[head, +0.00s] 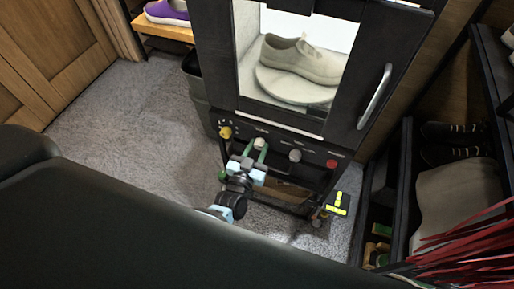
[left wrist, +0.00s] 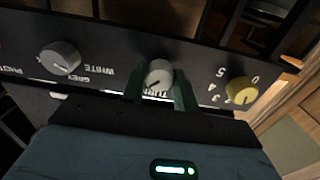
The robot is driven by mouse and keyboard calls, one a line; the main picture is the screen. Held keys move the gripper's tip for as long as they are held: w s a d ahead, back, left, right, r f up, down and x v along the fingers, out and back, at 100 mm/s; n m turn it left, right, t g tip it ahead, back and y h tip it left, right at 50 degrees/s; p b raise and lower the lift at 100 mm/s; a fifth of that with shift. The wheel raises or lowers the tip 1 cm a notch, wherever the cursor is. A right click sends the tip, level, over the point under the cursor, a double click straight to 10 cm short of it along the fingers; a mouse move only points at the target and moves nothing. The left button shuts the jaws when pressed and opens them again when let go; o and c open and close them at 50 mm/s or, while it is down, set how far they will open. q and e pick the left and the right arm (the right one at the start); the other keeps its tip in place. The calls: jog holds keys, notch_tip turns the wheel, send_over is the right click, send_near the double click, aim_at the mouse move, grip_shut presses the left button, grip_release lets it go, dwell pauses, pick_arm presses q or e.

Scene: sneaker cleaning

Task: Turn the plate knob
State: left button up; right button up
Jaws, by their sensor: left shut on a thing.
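The plate knob (head: 260,143) is a pale round knob on the black control panel of a shoe cabinet. In the left wrist view the knob (left wrist: 158,73) has lettering starting with "TURN" below it, partly hidden. My left gripper (head: 255,148) has its green fingers on either side of the knob and is shut on it. The fingers (left wrist: 160,88) also show in the left wrist view. Inside the cabinet, a pale sneaker (head: 301,59) stands on a round white plate (head: 290,88). My right gripper is not in view.
A yellow knob (head: 226,132) is left of the plate knob; a grey knob (head: 295,155) and a red knob (head: 331,163) are right of it. The cabinet door has a metal handle (head: 374,97). A shoe rack (head: 400,190) stands at the right. Grey carpet (head: 120,130) lies clear at left.

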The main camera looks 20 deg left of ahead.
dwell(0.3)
pick_arm(q)
jog(key=o, duration=1)
jog(key=shift+s, duration=0.1)
jog(key=shift+s+a, duration=0.1)
jog(key=shift+s, duration=3.7)
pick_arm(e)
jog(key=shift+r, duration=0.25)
pick_arm(q)
jog(key=s+a+g+p, duration=0.1)
jog(key=s+g+p, duration=0.1)
jog(key=s, duration=0.7)
jog(key=s+a+r+m+g+h+p, duration=0.1)
jog(key=s+a+g+p, duration=0.1)
jog(key=s, duration=0.7)
jog(key=s+a+g+p, duration=0.1)
jog(key=s+g+p, duration=0.2)
jog(key=s, duration=0.7)
jog(key=shift+a+r+g, duration=0.15)
jog(key=shift+r+g, duration=0.25)
jog(key=shift+g, duration=0.7)
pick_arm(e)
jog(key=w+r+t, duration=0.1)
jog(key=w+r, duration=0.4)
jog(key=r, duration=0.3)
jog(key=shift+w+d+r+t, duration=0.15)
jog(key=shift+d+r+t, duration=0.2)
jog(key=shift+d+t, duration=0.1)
